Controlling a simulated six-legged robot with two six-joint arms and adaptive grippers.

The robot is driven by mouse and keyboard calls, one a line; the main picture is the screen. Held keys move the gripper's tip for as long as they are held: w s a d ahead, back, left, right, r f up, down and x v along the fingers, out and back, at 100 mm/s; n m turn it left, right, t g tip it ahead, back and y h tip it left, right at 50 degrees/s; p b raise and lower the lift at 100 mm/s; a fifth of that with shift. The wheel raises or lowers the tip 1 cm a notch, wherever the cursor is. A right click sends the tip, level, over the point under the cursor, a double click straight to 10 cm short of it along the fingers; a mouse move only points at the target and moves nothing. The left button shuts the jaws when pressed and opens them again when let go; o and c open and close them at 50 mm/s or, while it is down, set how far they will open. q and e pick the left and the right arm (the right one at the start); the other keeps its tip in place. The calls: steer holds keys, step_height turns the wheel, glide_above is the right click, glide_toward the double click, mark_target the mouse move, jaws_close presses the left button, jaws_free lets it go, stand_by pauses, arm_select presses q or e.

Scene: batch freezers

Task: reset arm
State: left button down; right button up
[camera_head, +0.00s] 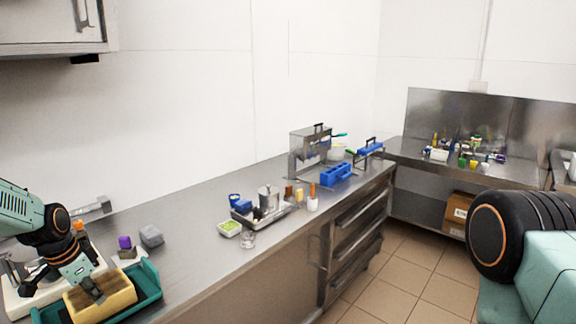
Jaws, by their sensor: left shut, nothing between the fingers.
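The block sits at a green tray (150,281) on the steel counter. My right gripper is out of view; only a dark joint and teal link of my own show at the right edge.
Farther along the counter stand a metal tray (281,216) with a pot, a blue rack (336,175) and a steel machine (309,145). Bare counter (195,215) lies between. Tiled floor is open at right.

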arm_select(q)
steer(key=s+d+f+n+t+b, duration=0.1)
steer(key=s+d+f+n+b, duration=0.25)
steer(key=d+f, duration=0.5)
steer(key=s+d+f+n+t+b, duration=0.1)
steer(key=s+d+f+n+b, duration=0.25)
steer(key=d+f, duration=0.45)
steer(key=s+d+f+g+b, duration=0.1)
steer(key=s+f+b, duration=0.3)
steer(key=s, duration=0.5)
steer(key=s+d+f+g+b, duration=0.2)
steer(key=s+f+b, duration=0.3)
steer(key=s+f, duration=0.4)
steer(key=s+d+f+g+b, duration=0.1)
steer(key=s+d+f+b, duration=0.2)
steer(key=s+f, duration=0.4)
steer(key=shift+s+f+y+b, duration=0.35)
steer(key=shift+s+b, duration=0.35)
steer(key=shift+s, duration=1.55)
